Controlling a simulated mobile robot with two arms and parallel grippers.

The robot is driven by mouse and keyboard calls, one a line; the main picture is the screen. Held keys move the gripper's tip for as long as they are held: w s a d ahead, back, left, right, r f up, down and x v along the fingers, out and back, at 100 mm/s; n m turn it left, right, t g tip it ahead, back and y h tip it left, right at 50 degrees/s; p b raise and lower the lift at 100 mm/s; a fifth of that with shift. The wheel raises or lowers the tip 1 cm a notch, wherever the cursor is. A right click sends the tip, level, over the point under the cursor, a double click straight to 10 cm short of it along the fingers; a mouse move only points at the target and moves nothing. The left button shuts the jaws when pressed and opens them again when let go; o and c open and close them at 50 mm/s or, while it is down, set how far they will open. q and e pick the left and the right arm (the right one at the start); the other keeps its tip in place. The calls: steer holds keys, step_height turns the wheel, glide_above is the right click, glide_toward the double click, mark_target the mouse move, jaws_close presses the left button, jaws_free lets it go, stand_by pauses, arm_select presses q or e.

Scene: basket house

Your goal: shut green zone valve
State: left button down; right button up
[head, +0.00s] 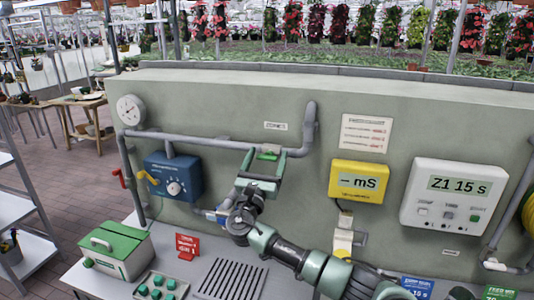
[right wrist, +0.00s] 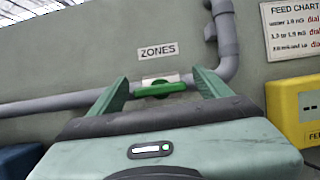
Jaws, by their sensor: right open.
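The green zone valve handle (head: 268,154) is on the grey pipe under the ZONES label on the wall. In the right wrist view the green handle (right wrist: 160,89) lies roughly along the pipe, tilted slightly, in front of a pale plate. My right gripper (head: 264,160) is open, with one finger on each side of the handle. In the right wrist view the fingers of the right gripper (right wrist: 161,88) stand apart with a gap to the handle on both sides; I cannot tell how deep the handle sits between them. My left gripper is not in view.
A blue dial box (head: 174,178) and a yellow-orange lever (head: 147,177) are left of my arm. A yellow meter (head: 359,182) and a white timer box (head: 455,200) are on the right. A green-lidded case (head: 115,248) stands on the bench. The grey pipe (head: 310,120) bends upward right of the handle.

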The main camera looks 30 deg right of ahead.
steer(key=c, duration=1.4)
steer(key=shift+o, duration=0.2)
steer(key=shift+f+m+g+b, duration=0.25)
steer(key=shift+m+b, duration=0.25)
steer(key=shift+b, duration=0.25)
steer(key=m+g+b, duration=0.2)
steer(key=m+b, duration=0.2)
steer(key=b, duration=0.1)
steer(key=m+g+h+b, duration=0.1)
steer(key=m+g+b, duration=0.1)
steer(key=m+b, duration=0.2)
steer(key=m+g+b, duration=0.2)
steer(key=m+b, duration=0.3)
steer(key=shift+d+f+m+h+b, duration=0.1)
steer(key=shift+f+m+h+b, duration=0.05)
steer(key=shift+m+h+b, duration=0.2)
steer(key=m+g+b, duration=0.1)
steer(key=m+b, duration=0.1)
steer(key=m, duration=0.2)
steer(key=shift+g, duration=0.35)
steer(key=shift+s+m+g+y+b, duration=0.1)
steer(key=shift+m+g+y+b, duration=0.5)
steer(key=shift+m, duration=1.25)
steer(key=shift+y, duration=0.45)
steer(key=o, duration=1.3)
steer(key=shift+o, duration=0.3)
